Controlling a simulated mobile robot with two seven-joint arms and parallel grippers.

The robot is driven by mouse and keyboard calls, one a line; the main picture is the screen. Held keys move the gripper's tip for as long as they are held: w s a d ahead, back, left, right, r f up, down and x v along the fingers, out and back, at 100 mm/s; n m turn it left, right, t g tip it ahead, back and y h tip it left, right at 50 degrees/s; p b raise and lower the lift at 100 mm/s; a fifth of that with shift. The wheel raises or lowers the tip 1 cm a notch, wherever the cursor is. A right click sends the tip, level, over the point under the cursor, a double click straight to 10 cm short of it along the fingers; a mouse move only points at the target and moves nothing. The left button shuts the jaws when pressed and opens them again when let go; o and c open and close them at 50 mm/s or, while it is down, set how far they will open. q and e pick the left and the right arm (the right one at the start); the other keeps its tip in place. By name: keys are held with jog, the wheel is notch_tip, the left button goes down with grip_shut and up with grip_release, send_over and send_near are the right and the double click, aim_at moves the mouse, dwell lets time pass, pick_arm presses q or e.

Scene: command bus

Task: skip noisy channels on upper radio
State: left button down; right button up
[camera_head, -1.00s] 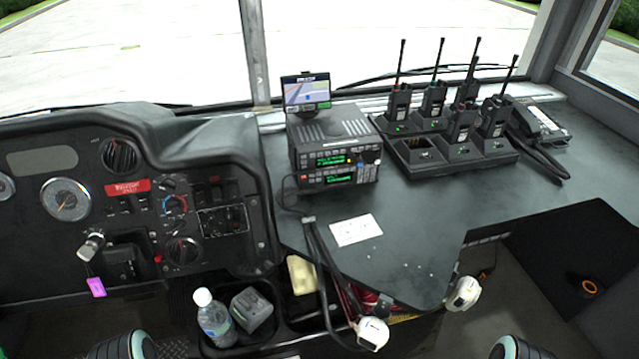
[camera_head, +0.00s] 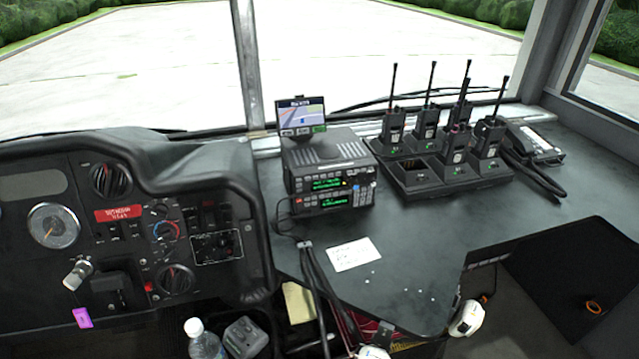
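Two radios are stacked on the dark dash counter (camera_head: 300,228), just right of the driver's panel. The upper radio (camera_head: 296,184) has a lit green display (camera_head: 327,184) and small buttons and knobs on its front. Its display text is too small to read. The lower radio (camera_head: 298,203) sits directly under it, also with a green display (camera_head: 335,200). A small map screen (camera_head: 302,115) stands above the radios at the back. Neither of my grippers is in view.
Several handheld radios with antennas stand in a black charger (camera_head: 412,185) right of the stack. A white card (camera_head: 354,254) lies on the counter in front. Black cables (camera_head: 318,290) hang over the front edge. A white rounded object (camera_head: 466,318) is at the counter's lower edge.

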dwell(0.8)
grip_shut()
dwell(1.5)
